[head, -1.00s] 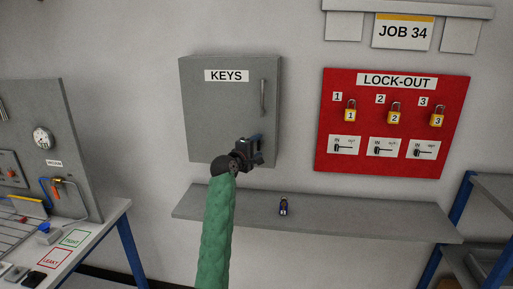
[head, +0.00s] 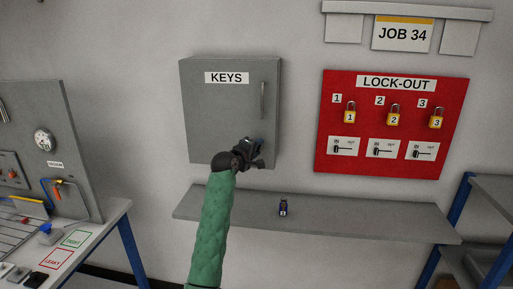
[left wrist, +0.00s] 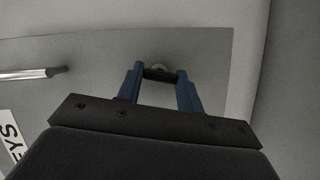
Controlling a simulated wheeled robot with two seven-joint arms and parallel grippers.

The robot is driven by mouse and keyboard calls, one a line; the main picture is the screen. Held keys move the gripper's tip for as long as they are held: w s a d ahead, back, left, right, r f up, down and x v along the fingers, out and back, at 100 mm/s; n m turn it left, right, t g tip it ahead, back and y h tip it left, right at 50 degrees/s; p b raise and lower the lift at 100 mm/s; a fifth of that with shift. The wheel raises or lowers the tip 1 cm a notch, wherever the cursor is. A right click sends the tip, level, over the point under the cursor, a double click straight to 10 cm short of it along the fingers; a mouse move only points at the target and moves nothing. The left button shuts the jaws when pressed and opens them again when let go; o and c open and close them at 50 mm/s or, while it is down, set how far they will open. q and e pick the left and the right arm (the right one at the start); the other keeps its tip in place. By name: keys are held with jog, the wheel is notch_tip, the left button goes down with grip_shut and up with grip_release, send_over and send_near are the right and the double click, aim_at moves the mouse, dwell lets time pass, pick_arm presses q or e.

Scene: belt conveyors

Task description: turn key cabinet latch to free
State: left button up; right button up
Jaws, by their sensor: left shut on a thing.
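The grey key cabinet (head: 215,115), labelled KEYS, hangs on the wall with its door closed and a vertical handle (head: 263,100) at the right. My left gripper (head: 254,150) is at the door's lower right corner and looks tilted there. In the left wrist view, its two blue fingers (left wrist: 160,80) are shut on the latch (left wrist: 160,74), a short dark bar in front of a round pale base. The head view does not show the latch clearly, as my gripper covers it. My right gripper is not in view.
A grey shelf (head: 345,222) runs below the cabinet, with a small dark blue object (head: 283,206) on it. A red LOCK-OUT board (head: 360,168) with yellow padlocks is to the right. A workbench (head: 105,225) stands at the left.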

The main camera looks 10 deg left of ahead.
pick_arm(q)
jog(key=m+g+y+p, duration=0.1)
jog(key=m, duration=0.2)
jog(key=m+y+p, duration=0.2)
jog(key=m, duration=0.1)
jog(key=shift+d+r+g, duration=0.1)
jog(key=shift+r+g, duration=0.1)
jog(key=shift+g, duration=0.2)
jog(key=m+y+p, duration=0.1)
jog(key=m+y, duration=0.1)
jog(key=m, duration=0.1)
jog(key=shift+d+m, duration=0.15)
jog(key=shift+m, duration=0.25)
jog(key=shift+m+y, duration=0.6)
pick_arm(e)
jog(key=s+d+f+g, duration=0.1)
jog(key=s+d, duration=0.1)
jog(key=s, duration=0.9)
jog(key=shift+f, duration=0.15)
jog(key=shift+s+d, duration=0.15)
pick_arm(q)
jog(key=o, duration=1)
